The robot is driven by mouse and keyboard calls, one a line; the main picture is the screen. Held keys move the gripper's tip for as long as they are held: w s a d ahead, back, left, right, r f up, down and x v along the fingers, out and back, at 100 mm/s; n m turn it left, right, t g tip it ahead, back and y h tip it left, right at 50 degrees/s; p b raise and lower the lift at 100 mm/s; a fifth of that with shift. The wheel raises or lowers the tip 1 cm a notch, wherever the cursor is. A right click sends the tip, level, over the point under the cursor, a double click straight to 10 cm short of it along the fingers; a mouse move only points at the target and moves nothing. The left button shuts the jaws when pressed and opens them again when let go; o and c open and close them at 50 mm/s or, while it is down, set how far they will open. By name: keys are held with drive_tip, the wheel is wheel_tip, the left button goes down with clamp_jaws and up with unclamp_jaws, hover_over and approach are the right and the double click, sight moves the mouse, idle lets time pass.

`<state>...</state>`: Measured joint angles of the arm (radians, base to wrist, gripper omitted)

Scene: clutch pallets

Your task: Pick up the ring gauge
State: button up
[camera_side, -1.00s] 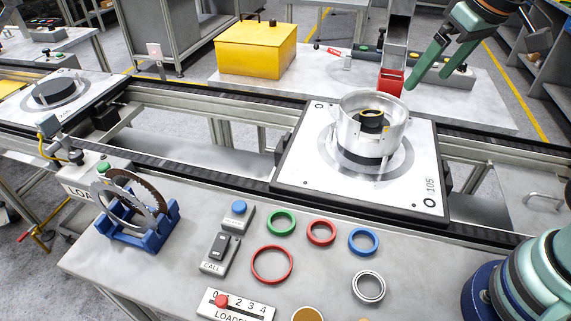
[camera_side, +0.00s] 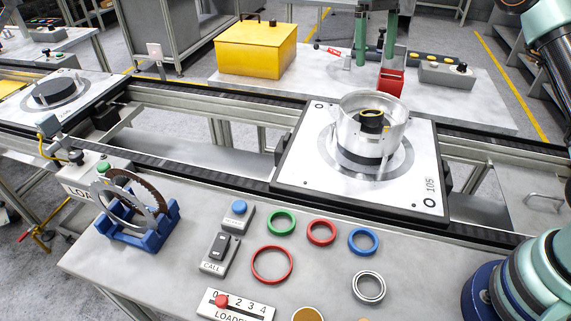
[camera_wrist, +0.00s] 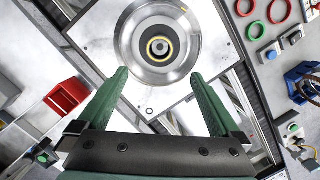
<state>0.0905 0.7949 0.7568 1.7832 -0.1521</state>
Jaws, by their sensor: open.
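Several rings lie on the near bench in the side view: a green ring (camera_side: 269,222), a small red ring (camera_side: 308,233), a blue ring (camera_side: 350,241), a larger thin red ring (camera_side: 254,268) and a silver metal ring (camera_side: 355,288). I cannot tell for certain which is the ring gauge. My gripper (camera_side: 375,58) is high at the back, behind the pallet, its green fingers pointing down. In the wrist view my gripper (camera_wrist: 160,76) is open and empty, with the metal drum (camera_wrist: 126,40) beyond its fingertips. A green ring (camera_wrist: 247,31) shows at the upper right there.
The drum (camera_side: 392,130) stands on a pallet (camera_side: 290,172) on the conveyor. A blue stand (camera_side: 125,237) holds metal discs at left. A call box (camera_side: 216,257) and a loader slider (camera_side: 237,306) sit near the rings. A red bin (camera_side: 391,82) and yellow box (camera_side: 255,52) are behind.

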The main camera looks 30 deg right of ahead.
drive_tip(key=shift+f, duration=1.25)
hover_over(367, 113)
drive_tip(key=shift+g, duration=0.4)
drive_tip(key=shift+f, duration=3.05)
drive_tip(key=shift+s+x, duration=0.15)
drive_tip(key=shift+x, duration=1.2)
drive_tip(key=shift+s+x, duration=0.2)
drive_tip(key=shift+x, duration=1.2)
drive_tip(key=shift+a+r, duration=0.1)
drive_tip(key=shift+a, duration=0.05)
